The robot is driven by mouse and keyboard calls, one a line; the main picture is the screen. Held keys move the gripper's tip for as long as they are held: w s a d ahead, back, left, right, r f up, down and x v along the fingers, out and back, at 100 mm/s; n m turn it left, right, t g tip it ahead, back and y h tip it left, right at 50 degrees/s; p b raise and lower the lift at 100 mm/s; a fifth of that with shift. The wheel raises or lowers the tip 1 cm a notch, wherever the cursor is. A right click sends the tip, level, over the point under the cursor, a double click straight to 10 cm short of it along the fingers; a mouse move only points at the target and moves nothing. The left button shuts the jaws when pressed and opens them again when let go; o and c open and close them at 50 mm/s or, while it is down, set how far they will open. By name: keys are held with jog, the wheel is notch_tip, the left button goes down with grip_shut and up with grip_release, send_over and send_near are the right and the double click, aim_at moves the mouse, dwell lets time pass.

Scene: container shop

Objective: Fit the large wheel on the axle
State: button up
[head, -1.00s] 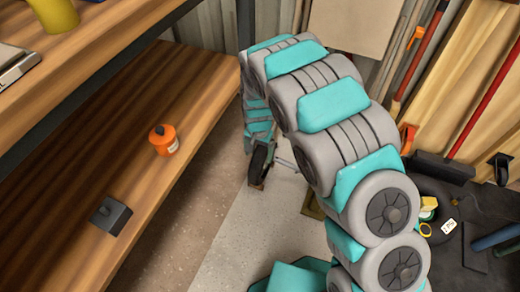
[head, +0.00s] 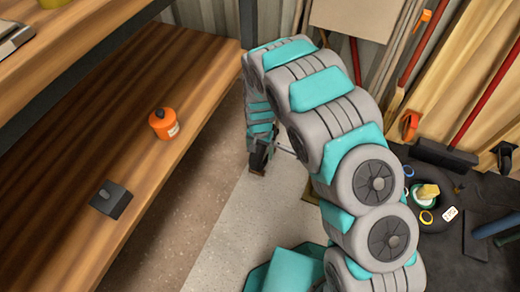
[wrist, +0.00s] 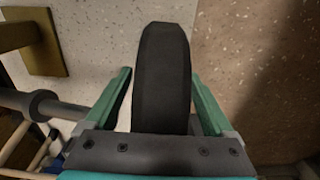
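The large wheel, dark and seen edge-on, stands upright between my fingers in the wrist view (wrist: 162,80). It also shows low under my arm in the head view (head: 259,156). In the head view, my arm hides most of the area around the rod.
Long-handled tools lean against the wall at right. Several small items lie on a dark surface (head: 460,240) at right. Pale floor (head: 225,245) is clear.

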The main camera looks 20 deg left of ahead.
grip_shut()
dwell(0.5)
dwell(0.3)
